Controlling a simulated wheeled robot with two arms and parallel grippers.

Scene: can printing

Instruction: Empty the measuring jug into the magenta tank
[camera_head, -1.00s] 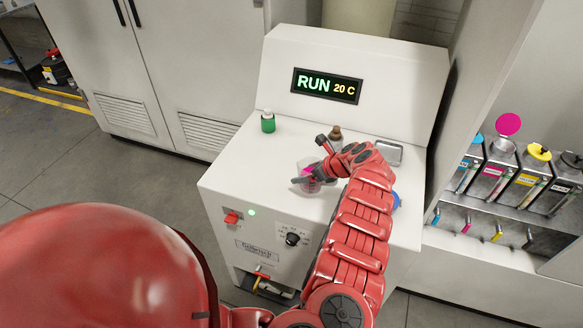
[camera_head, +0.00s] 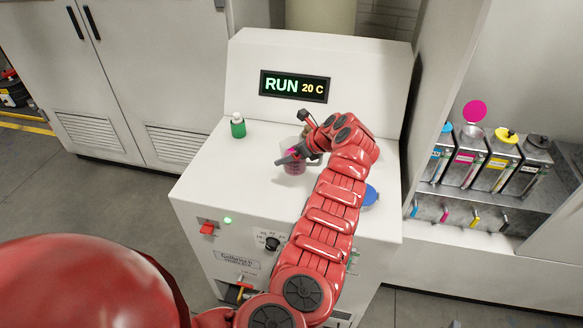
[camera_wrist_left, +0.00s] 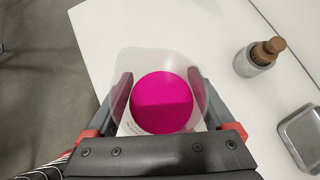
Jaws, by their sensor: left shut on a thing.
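The clear measuring jug (camera_head: 293,167) holds magenta ink and is over the white machine's top. My left gripper (camera_head: 291,158) is shut on the jug. In the left wrist view, the left gripper's fingers (camera_wrist_left: 160,92) grip the jug (camera_wrist_left: 149,60) from both sides, and the magenta ink (camera_wrist_left: 162,100) shows inside it. The jug looks about upright; its height above the top is hard to tell. The magenta tank (camera_head: 466,164) stands in the rack at the right, its round magenta lid (camera_head: 474,112) raised. My right gripper is out of view.
A green bottle (camera_head: 238,126) stands on the machine's top (camera_head: 205,165) near the display (camera_head: 294,86). Cyan (camera_head: 440,150), yellow (camera_head: 497,165) and black (camera_head: 533,168) tanks flank the magenta one. A brown-capped bottle (camera_wrist_left: 258,56) and metal tin (camera_wrist_left: 301,136) are right of the jug.

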